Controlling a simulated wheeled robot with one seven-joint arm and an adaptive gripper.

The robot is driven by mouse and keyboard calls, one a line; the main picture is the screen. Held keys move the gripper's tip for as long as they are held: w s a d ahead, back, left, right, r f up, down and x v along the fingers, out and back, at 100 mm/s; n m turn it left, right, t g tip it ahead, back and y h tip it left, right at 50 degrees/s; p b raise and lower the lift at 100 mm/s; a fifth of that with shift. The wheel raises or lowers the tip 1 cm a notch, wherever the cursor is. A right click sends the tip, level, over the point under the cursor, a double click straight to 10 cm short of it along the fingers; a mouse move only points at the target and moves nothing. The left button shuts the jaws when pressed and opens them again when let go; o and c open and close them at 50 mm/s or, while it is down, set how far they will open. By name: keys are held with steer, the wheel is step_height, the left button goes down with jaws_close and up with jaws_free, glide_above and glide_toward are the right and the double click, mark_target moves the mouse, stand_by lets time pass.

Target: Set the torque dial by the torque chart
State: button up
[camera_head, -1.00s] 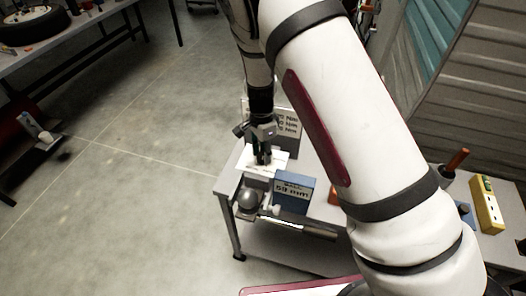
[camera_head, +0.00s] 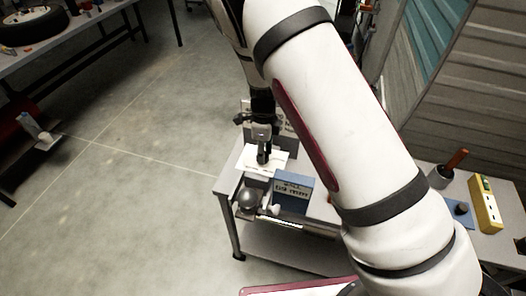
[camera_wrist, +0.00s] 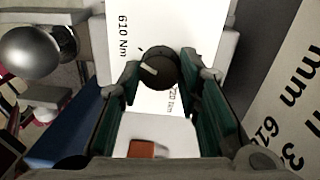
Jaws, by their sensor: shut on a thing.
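The torque dial is a dark round knob (camera_wrist: 158,68) with a pale pointer mark, on a white plate (camera_wrist: 187,25) in the wrist view. The plate reads "610 Nm" at upper left and "720 Nm" below the knob. The pointer mark lies on the knob's left half. My gripper (camera_wrist: 165,82) is shut on the knob, with a green-padded finger on either side. In the head view my gripper (camera_head: 263,158) points down at the white plate. The torque chart (camera_head: 286,128) stands upright behind it, partly hidden by my arm.
Open floor lies left.

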stand_by(0.4)
steer(key=o, duration=1.1)
steer(key=shift+o, duration=0.2)
step_height(320, 180, up, 12)
steer(key=shift+w, duration=0.3)
steer(key=shift+d, duration=0.1)
